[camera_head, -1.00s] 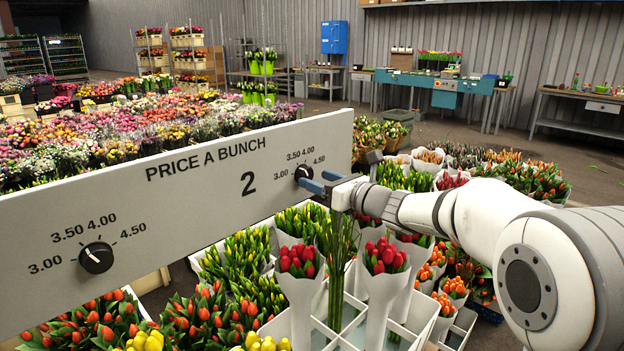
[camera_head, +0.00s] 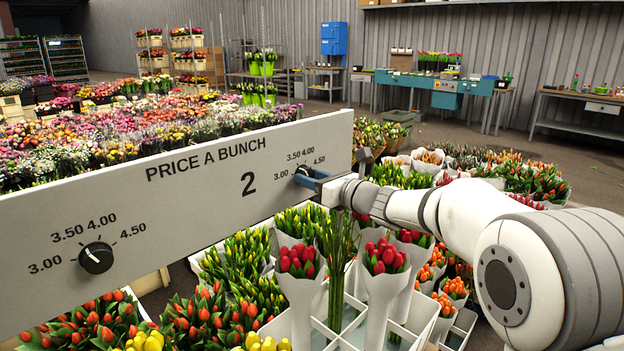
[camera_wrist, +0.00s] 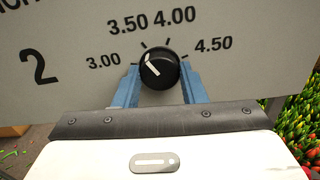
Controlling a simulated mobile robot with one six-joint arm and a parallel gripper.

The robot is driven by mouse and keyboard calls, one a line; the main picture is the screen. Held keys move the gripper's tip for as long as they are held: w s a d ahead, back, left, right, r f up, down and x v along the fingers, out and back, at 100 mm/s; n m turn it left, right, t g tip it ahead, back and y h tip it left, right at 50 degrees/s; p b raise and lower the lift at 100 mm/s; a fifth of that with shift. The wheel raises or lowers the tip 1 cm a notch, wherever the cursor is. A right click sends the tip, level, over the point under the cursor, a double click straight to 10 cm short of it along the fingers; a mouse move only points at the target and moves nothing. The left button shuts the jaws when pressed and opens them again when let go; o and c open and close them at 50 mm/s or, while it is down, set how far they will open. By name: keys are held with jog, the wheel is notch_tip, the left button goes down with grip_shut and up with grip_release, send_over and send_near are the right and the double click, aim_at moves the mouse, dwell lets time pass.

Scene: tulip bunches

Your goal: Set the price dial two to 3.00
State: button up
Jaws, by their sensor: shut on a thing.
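Price dial two is a black round knob (camera_wrist: 160,70) with a white pointer line, on the grey price board (camera_head: 150,215) beside the large "2". In the wrist view its pointer leans up and left, close to the 3.50 tick and clear of 3.00. My gripper (camera_wrist: 161,88) has blue fingers on both sides of the knob and is shut on it. In the head view my gripper (camera_head: 308,179) covers much of the knob at the board's right end, so its pointer is hard to read there.
Another price dial (camera_head: 96,258) sits at the board's left. Wrapped red tulips (camera_head: 384,260) and green stems stand in a white divided crate (camera_head: 405,335) below my arm. More tulip bunches lie close on the right.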

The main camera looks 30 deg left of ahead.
jog(key=shift+c, duration=0.5)
jog(key=shift+f+b, duration=0.1)
jog(key=shift+b, duration=0.3)
jog(key=shift+n+b, duration=3.7)
jog(key=shift+b, duration=0.6)
jog(key=o, duration=1)
